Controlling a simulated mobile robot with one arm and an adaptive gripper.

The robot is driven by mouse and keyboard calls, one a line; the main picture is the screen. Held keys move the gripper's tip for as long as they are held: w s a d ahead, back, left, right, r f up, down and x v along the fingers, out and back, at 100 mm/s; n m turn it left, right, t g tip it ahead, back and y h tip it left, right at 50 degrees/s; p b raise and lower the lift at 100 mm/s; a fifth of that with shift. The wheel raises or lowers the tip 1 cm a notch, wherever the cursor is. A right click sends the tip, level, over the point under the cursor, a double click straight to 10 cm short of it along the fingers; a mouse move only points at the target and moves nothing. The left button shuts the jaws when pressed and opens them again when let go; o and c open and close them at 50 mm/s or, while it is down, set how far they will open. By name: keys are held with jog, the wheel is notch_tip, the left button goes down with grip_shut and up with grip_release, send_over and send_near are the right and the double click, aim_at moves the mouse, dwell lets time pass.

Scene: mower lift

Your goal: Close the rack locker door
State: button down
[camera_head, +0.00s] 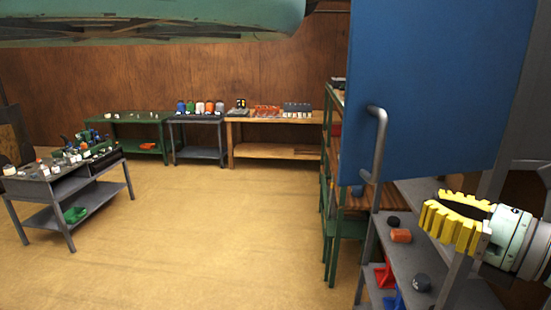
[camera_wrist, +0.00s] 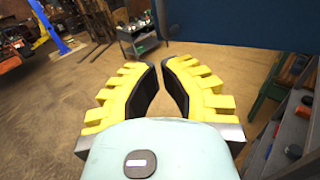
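The blue locker door (camera_head: 430,90) stands swung open in the upper right of the head view. Its grey bar handle (camera_head: 378,145) runs down its left edge. The door also shows as a dark blue panel in the wrist view (camera_wrist: 245,22). My gripper (camera_head: 432,200) has yellow toothed fingers and is below the door and to the right of the handle, apart from the handle in the picture. In the wrist view my gripper (camera_wrist: 159,65) is empty, with floor showing between the fingers. The gap narrows toward the tips.
Grey rack shelves (camera_head: 405,265) with small parts (camera_head: 400,236) stand below the door, close to my gripper. A green-framed shelf (camera_head: 333,225) stands behind. Workbenches (camera_head: 275,119) line the wall, and a grey cart (camera_head: 70,178) stands at left. The floor between is clear.

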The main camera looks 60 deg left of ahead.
aim_at(377, 175)
jog(key=a+p, duration=0.2)
jog(key=p, duration=0.2)
jog(key=a+r+p, duration=0.1)
jog(key=a+p, duration=0.1)
jog(key=p, duration=0.2)
jog(key=a+p, duration=0.3)
jog(key=p, duration=0.1)
jog(key=shift+r, duration=0.4)
jog(key=shift+s+a+f+p, duration=0.1)
jog(key=shift+a+f+p, duration=0.15)
jog(key=shift+p, duration=0.7)
jog(key=shift+s+a+f+p, duration=0.2)
jog(key=shift+s+f+p, duration=0.1)
jog(key=shift+f+p, duration=0.5)
jog(key=shift+w+a, duration=0.1)
